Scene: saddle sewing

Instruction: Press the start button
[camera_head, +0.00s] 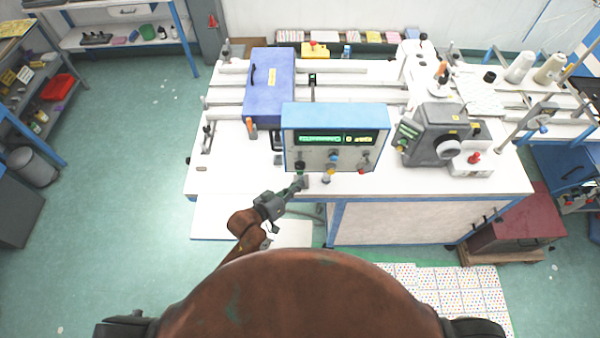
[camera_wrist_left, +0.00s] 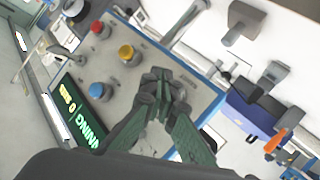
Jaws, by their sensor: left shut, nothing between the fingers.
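The control box (camera_head: 335,118) has a blue top and a grey front panel with a lit display (camera_head: 330,139). On the panel are a blue button (camera_head: 334,155), a yellow button (camera_head: 327,176), a red button (camera_head: 362,170) and a dark green button (camera_head: 300,166). My left gripper (camera_head: 301,183) is shut and empty, at the panel's lower left by the dark green button; I cannot tell whether they touch. In the left wrist view its closed fingertips (camera_wrist_left: 160,84) are over the panel beside the yellow button (camera_wrist_left: 126,52) and hide the green one. My right gripper is not in view.
The white machine table (camera_head: 450,181) stretches behind and beside the box. A purple-blue unit (camera_head: 270,85) stands at left and a grey machine head (camera_head: 436,133) at right. A dark red cabinet (camera_head: 515,222) is at the right. The green floor at left is open.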

